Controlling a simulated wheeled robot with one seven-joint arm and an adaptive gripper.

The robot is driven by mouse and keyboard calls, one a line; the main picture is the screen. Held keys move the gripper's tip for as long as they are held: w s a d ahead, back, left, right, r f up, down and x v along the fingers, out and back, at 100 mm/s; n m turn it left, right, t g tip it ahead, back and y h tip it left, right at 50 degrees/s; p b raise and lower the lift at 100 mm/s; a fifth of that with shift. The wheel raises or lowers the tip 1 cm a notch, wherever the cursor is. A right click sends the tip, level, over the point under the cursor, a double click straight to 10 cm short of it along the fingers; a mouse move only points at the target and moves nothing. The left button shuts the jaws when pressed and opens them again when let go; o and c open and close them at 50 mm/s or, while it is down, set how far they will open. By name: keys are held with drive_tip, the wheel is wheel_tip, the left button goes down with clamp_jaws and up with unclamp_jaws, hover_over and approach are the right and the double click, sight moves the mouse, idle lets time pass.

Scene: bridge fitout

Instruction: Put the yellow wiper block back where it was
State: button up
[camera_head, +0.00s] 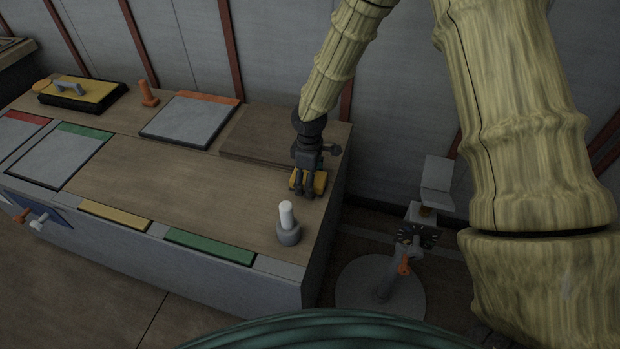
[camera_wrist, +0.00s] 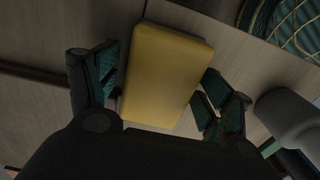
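The yellow wiper block (camera_head: 320,183) is on the wooden counter top near its right end, partly hidden by my gripper (camera_head: 306,188). In the wrist view the yellow block (camera_wrist: 167,75) lies between the two fingers of my gripper (camera_wrist: 161,66), slightly turned relative to them. One finger is on each side, with a narrow gap at the left finger; the right finger is very near the block's edge. The gripper looks open around the block. Whether the fingers touch it lower down is hidden.
A grey post with a white top (camera_head: 287,222) stands close by at the counter's front right. Green (camera_head: 210,246) and yellow (camera_head: 115,215) strips line the front edge. A grey panel (camera_head: 190,120), an orange knob (camera_head: 148,94) and a yellow-topped handled block (camera_head: 84,92) are farther left. The middle counter is clear.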

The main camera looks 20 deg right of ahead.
wheel_tip(320, 180, up, 12)
drive_tip(key=shift+r+p, duration=0.15)
drive_tip(key=shift+p, duration=0.15)
idle(0.5)
